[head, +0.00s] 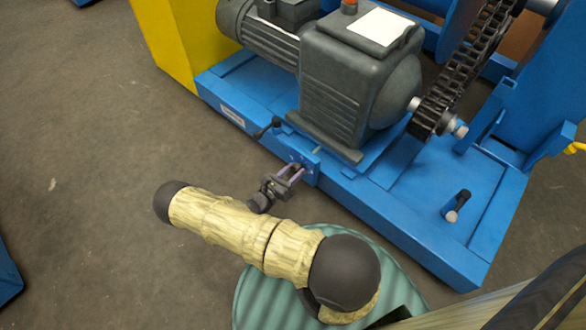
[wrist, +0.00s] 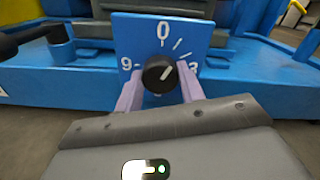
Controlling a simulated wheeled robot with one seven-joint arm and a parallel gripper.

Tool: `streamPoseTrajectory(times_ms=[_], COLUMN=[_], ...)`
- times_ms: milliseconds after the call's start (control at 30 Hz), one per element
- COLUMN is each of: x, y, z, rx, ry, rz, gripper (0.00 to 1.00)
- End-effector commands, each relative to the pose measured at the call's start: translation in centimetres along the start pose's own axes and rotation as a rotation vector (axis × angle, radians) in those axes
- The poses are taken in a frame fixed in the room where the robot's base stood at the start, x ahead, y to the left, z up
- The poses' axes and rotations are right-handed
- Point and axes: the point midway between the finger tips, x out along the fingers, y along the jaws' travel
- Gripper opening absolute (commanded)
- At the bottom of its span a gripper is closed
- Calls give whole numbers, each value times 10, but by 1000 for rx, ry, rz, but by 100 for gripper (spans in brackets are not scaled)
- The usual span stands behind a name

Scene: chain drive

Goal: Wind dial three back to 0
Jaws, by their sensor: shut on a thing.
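The dial is a square blue plate with white marks and a black knob (wrist: 159,74). In the wrist view, 0 is at the top, 9 at the left and a partly hidden 3 at the right. The white line on the knob points up and to the right, between 0 and 3. My gripper (wrist: 160,82) is shut on the knob, with one pale purple finger on each side. In the head view the dial plate (head: 302,157) stands at the front edge of the blue base, and my gripper (head: 297,171) reaches it. The knob is hidden there.
A grey motor and gearbox (head: 360,85) sit on the blue base (head: 390,212) behind the dial. A black-handled lever (head: 266,129) stands just left of the dial, and another (head: 457,206) stands farther right. The floor (head: 90,140) at left is mostly clear.

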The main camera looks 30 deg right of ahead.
Motion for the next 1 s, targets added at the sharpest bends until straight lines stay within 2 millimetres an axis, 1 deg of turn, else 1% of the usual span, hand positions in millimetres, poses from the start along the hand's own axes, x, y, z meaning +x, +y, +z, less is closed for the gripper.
streamPoseTrajectory(times_ms=[200, 500, 733, 1000], x=[-2, -2, -2, -2], y=[1, 2, 2, 2], z=[1, 0, -1, -1], rx=[-201, -409, -482, -497], ry=[-1, 1, 1, 1], rz=[4, 4, 4, 5], gripper=[16, 16, 16, 16])
